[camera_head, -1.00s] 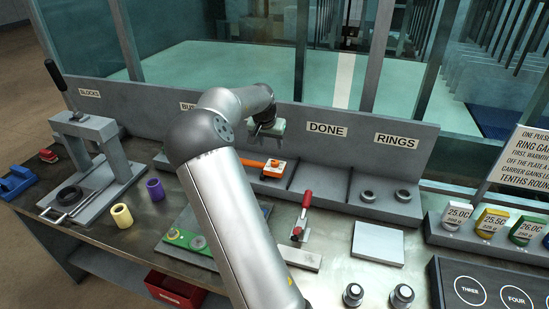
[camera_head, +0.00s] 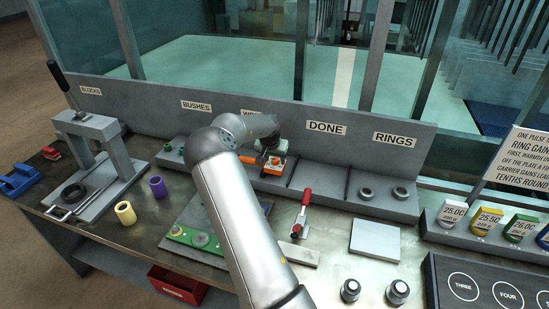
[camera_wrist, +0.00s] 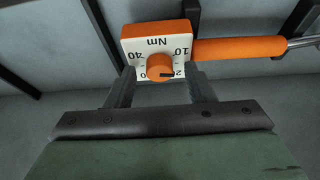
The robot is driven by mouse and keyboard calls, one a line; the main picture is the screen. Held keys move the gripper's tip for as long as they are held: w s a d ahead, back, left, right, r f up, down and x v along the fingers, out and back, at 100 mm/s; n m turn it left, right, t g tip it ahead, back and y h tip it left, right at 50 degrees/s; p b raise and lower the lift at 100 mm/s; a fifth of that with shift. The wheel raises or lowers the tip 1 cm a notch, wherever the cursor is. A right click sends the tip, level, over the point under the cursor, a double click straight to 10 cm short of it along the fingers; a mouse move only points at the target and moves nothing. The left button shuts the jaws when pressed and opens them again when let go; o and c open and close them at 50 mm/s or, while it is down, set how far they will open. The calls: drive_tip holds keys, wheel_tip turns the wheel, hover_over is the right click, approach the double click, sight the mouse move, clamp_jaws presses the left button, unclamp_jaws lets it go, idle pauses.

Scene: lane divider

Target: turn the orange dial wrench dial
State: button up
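The orange dial wrench (camera_head: 276,169) lies in the bay beside the one marked DONE, partly hidden by my arm. In the wrist view its head has a white face (camera_wrist: 133,45) marked "Nm", 40, 10 and a partly covered figure. The round orange dial (camera_wrist: 159,64) sits in the face, with a black pointer towards the right. The orange handle (camera_wrist: 240,48) runs off to the right. My gripper (camera_wrist: 162,72) is open, its fingers on either side of the dial with a visible gap each side. It also shows just over the wrench in the head view (camera_head: 271,150).
A red-handled clamp (camera_head: 303,212) stands in front of the bays. Rings (camera_head: 366,193) lie in the right bay. A green part (camera_head: 190,237) sits on a plate, with a yellow bush (camera_head: 125,213) and a purple bush (camera_head: 157,188) to its left. The upright labelled back panel (camera_head: 360,143) bounds the bays.

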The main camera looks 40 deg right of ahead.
drive_tip(key=c, duration=1)
drive_tip(key=shift+o, duration=0.2)
drive_tip(key=shift+m, duration=0.4)
drive_tip(key=m+g+b, duration=0.1)
drive_tip(key=m, duration=0.1)
drive_tip(key=shift+w+a+m+h, duration=0.1)
drive_tip(key=shift+w+m+h, duration=0.05)
drive_tip(key=shift+m+h, duration=0.2)
drive_tip(key=m+g+b, duration=0.1)
drive_tip(key=m+g, duration=0.1)
drive_tip(key=m, duration=0.2)
drive_tip(key=shift+w+f+m, duration=0.1)
drive_tip(key=shift+w+m, duration=0.05)
drive_tip(key=shift+m, duration=0.1)
drive_tip(key=m+g, duration=0.1)
drive_tip(key=m, duration=0.2)
drive_tip(key=shift+w+m+b, duration=0.1)
drive_tip(key=shift+m+b, duration=0.2)
drive_tip(key=shift+b, duration=0.05)
drive_tip(key=shift+w+m+g+y+p, duration=0.1)
drive_tip(key=shift+m+g+y+p, duration=0.6)
drive_tip(key=shift+m, duration=1.3)
